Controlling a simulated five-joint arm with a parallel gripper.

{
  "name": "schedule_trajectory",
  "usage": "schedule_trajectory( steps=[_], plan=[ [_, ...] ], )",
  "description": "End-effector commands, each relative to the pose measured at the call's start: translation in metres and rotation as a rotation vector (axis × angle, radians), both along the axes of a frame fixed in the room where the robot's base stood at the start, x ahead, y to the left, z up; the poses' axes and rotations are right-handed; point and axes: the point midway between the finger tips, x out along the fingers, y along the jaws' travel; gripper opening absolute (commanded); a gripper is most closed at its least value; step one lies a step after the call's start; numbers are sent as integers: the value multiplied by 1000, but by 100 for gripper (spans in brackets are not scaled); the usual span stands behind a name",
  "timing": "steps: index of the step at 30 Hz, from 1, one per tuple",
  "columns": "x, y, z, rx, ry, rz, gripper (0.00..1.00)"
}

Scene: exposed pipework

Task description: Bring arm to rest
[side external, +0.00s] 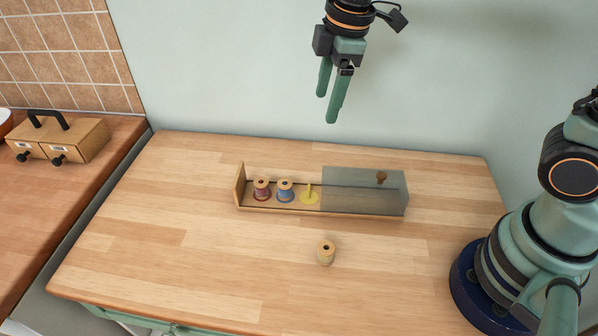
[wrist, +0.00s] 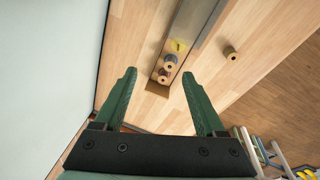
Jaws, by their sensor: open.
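My gripper (side external: 334,98) is raised high above the back of the table, well clear of everything on it, its green fingers pointing down. In the wrist view, my gripper (wrist: 160,92) shows its two fingers spread apart with nothing between them. The arm's base stands at the right of the side view.
A wooden rack (side external: 270,209) holds a red spool (side external: 262,189), a blue spool (side external: 285,190) and a yellow peg piece (side external: 310,195). A grey translucent cover (side external: 350,192) spans its right part. A tan spool (side external: 326,253) stands in front. A drawer box (side external: 75,142) sits far left.

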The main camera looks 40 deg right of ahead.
Motion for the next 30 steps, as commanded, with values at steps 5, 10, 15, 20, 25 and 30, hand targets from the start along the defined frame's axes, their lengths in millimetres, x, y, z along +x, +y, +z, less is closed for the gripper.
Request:
schedule_trajectory(
  steps=[5, 10, 15, 20, 25, 30],
  plan=[
    [-28, -38, 25, 82, -87, -346, 72],
    [-56, -66, 36, 177, -164, -663, 72],
    [-79, -86, 37, 268, -222, -918, 72],
    [-89, -95, 36, 319, -251, -1048, 72],
    [-92, -97, 35, 333, -257, -1083, 72],
    [-92, -96, 35, 332, -255, -1081, 72]
  ],
)
